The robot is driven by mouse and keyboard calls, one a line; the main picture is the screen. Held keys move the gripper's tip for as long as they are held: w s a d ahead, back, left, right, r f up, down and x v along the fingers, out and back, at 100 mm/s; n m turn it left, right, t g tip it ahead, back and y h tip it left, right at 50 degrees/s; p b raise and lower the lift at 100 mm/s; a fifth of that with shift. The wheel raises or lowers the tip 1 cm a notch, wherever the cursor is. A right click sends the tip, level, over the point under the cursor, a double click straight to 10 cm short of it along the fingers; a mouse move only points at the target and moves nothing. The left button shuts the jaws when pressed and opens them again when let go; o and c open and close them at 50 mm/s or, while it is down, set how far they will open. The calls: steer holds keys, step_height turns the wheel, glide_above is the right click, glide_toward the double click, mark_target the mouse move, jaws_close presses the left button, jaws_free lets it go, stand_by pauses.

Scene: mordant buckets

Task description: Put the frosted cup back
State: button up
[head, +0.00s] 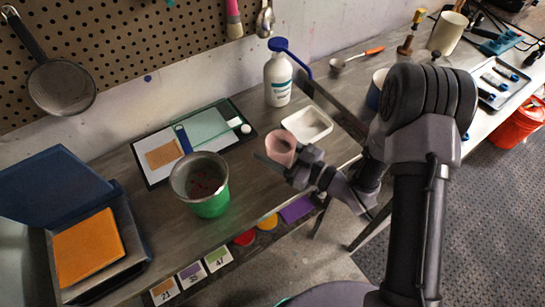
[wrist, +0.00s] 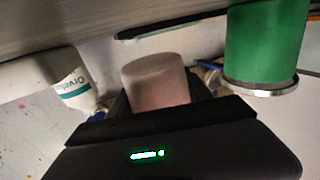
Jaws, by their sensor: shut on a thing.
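The frosted cup (head: 281,146) is pale pink and cloudy. In the head view it is at the end of my arm, over or near the front part of the bench. My gripper (head: 284,161) is shut on it. In the wrist view the frosted cup (wrist: 155,82) stands out past the dark gripper body, and the fingers are mostly hidden. I cannot tell whether its base touches the bench. A white shallow tray (head: 307,125) lies just behind and right of the cup.
A green bucket (head: 208,203) with a metal rim stands left of the cup. A white bottle with a blue pump (head: 278,82) stands behind. A clipboard (head: 165,153) and a glass plate (head: 212,125) lie at the back left.

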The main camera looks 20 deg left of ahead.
mark_target(272, 156)
step_height(272, 156, down, 4)
steer(key=shift+d+r+b, duration=0.1)
steer(key=shift+r+b, duration=0.1)
steer(key=shift+b, duration=0.35)
steer(key=shift+s+r, duration=0.1)
steer(key=shift+r, duration=0.1)
steer(key=shift+f, duration=0.15)
steer(key=o, duration=1.6)
steer(key=shift+c, duration=0.2)
